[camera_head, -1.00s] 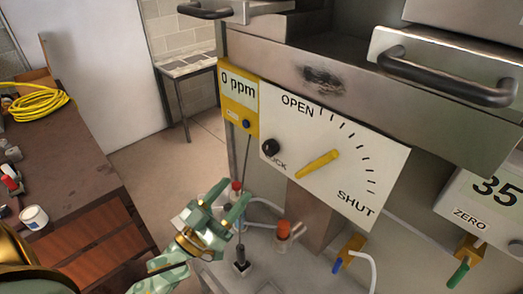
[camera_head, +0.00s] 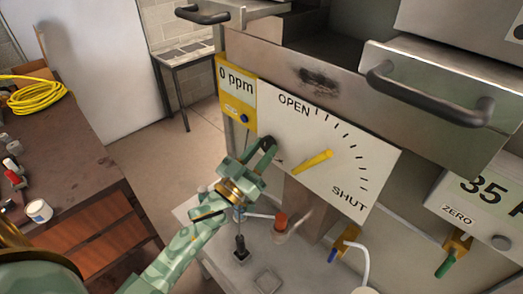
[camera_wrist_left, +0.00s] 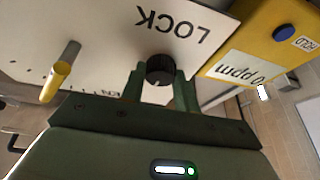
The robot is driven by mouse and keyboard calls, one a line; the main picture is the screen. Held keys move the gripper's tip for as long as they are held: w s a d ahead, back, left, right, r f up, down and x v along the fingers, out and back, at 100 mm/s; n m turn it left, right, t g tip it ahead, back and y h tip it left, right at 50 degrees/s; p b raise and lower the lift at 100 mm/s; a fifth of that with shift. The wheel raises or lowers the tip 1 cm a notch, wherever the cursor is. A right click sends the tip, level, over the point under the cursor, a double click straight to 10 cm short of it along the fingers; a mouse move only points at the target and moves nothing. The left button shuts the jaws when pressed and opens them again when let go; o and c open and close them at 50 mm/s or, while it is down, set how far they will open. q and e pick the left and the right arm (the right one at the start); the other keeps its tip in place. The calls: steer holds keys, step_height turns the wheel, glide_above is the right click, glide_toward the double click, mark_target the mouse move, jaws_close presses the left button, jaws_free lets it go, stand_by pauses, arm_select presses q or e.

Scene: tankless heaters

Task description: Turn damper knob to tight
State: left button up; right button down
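A white dial plate (camera_head: 358,190) reads OPEN at its top and SHUT at its lower right, with tick marks in an arc between. A yellow lever (camera_head: 313,161) lies slanted across it and also shows in the left wrist view (camera_wrist_left: 58,82). A black ribbed knob (camera_wrist_left: 160,68) sits below the word LOCK in the left wrist view. My left gripper (camera_head: 259,152) is at this knob; its two fingers stand on either side, apart enough to straddle it. Firm contact cannot be told. In the head view the gripper hides most of the knob and its label. My right gripper is not in view.
A yellow meter (camera_head: 238,95) reading 0 ppm adjoins the plate's left edge. A steel drawer with a dark handle (camera_head: 425,95) overhangs the plate. A red-capped fitting (camera_head: 281,221) and valves stand below. A brown workbench (camera_head: 55,150) is at left.

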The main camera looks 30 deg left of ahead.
arm_select(q)
steer(key=c, duration=0.3)
